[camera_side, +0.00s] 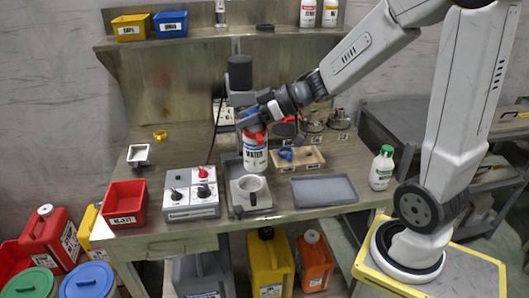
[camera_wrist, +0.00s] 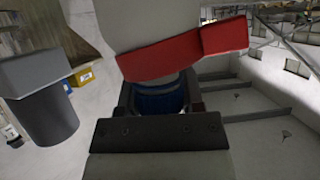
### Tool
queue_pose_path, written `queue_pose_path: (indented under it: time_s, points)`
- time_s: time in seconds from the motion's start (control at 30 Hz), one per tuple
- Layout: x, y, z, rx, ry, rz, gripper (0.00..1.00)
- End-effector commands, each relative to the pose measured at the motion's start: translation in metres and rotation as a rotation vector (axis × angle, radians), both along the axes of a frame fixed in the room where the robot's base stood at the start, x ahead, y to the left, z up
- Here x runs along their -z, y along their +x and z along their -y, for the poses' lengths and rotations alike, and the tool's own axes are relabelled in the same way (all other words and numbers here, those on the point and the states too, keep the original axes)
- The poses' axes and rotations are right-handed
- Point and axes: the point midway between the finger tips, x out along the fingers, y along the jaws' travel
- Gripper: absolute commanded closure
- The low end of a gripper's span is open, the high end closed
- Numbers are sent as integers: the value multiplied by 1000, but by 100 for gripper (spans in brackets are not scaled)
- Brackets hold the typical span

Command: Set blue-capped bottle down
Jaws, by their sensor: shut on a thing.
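In the wrist view, the blue cap (camera_wrist: 160,98) shows between the jaws of my gripper (camera_wrist: 165,85).
A wooden holder with a blue ring (camera_side: 286,154) is close right of the bottle. An empty grey tray (camera_side: 323,191) and green-capped bottle (camera_side: 381,168) stand farther right.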

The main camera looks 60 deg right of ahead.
Motion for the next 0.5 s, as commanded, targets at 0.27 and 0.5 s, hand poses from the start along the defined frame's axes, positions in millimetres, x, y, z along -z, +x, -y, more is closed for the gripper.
queue_pose_path:
  time_s: [0.27, 0.5]
  points:
    - [11, 35, -18, 122, 1, -1, 100]
    - [22, 50, -30, 192, 0, 0, 100]
